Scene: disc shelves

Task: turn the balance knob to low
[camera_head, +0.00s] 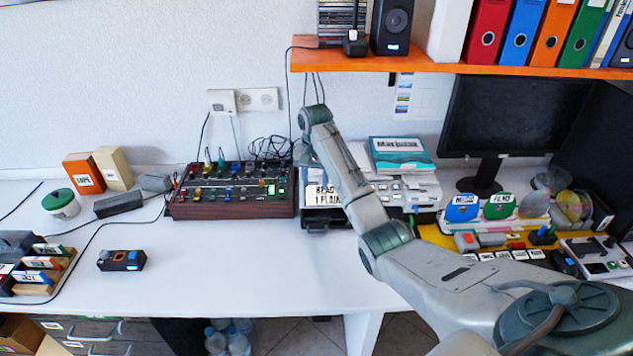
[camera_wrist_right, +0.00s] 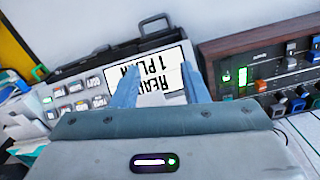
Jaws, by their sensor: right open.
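My right gripper (camera_head: 307,158) is over the gap between the wood-sided mixer (camera_head: 232,212) and a pale device (camera_head: 377,193) with a lettered card. In the right wrist view, its two blue-grey fingers (camera_wrist_right: 160,85) are apart, with nothing seen held between them. The card (camera_wrist_right: 150,75) shows behind and between the fingers. The mixer (camera_wrist_right: 232,52) is at the right of that view, with several coloured knobs and a green lit display (camera_wrist_right: 243,77). I cannot read which knob is the balance knob or where it points. My left gripper is not in view.
An orange shelf (camera_head: 450,64) with binders overhangs the back of the desk. Black cables (camera_head: 270,150) lie behind the mixer. A small dark box (camera_head: 121,260) is at the front left. The white desktop (camera_head: 240,270) in front of the mixer is clear.

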